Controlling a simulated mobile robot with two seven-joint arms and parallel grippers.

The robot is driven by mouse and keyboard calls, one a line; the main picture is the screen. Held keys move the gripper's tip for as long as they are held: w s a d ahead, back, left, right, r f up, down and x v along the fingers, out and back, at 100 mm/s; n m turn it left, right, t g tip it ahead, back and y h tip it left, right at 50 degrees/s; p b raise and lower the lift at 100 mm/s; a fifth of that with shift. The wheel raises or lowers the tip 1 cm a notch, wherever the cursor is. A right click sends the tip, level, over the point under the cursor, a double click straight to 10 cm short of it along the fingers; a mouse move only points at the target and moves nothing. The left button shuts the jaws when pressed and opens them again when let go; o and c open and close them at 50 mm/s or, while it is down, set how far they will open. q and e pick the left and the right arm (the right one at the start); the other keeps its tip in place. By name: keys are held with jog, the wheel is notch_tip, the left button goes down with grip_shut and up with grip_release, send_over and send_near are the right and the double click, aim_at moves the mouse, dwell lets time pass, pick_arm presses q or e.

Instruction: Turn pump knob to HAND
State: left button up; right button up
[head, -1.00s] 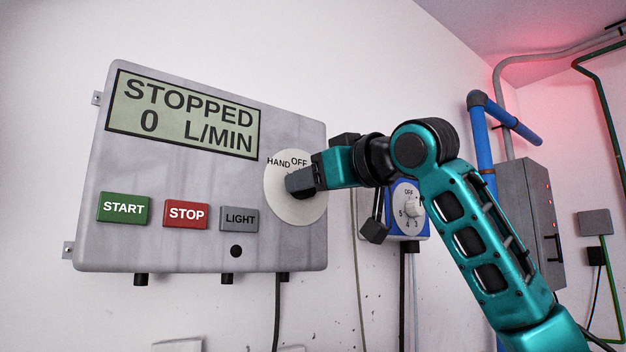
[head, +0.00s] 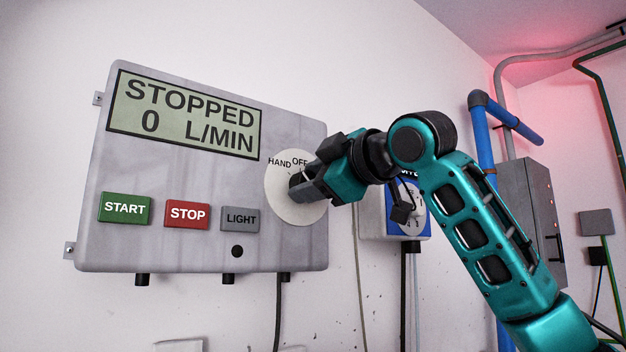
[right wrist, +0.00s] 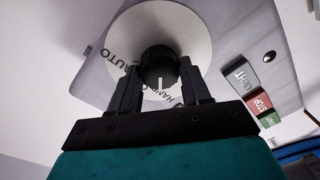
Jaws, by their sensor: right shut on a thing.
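The pump knob (head: 296,182) is a dark round knob on a white dial plate (head: 291,213) at the panel's right side. HAND and OFF show above it in the head view. My right gripper (head: 308,185) is shut on the knob, and its body is rolled at a tilt. In the right wrist view the knob (right wrist: 160,66) sits between the fingertips (right wrist: 158,80). Its white mark points down the picture towards partly hidden lettering near HAND; I cannot tell whether it lines up exactly. AUTO is readable at the left of that dial. My left gripper is not in view.
The grey panel (head: 180,245) has a display (head: 185,113) reading STOPPED 0 L/MIN. START (head: 124,208), STOP (head: 187,214) and LIGHT (head: 240,218) buttons are left of the dial. A blue-faced box with its own knob (head: 414,208) is behind my right wrist.

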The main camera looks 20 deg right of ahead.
jog(key=shift+n, duration=0.5)
jog(key=o, duration=1.1)
jog(key=shift+c, duration=0.2)
jog(key=b+v, duration=0.2)
jog(key=v, duration=1.1)
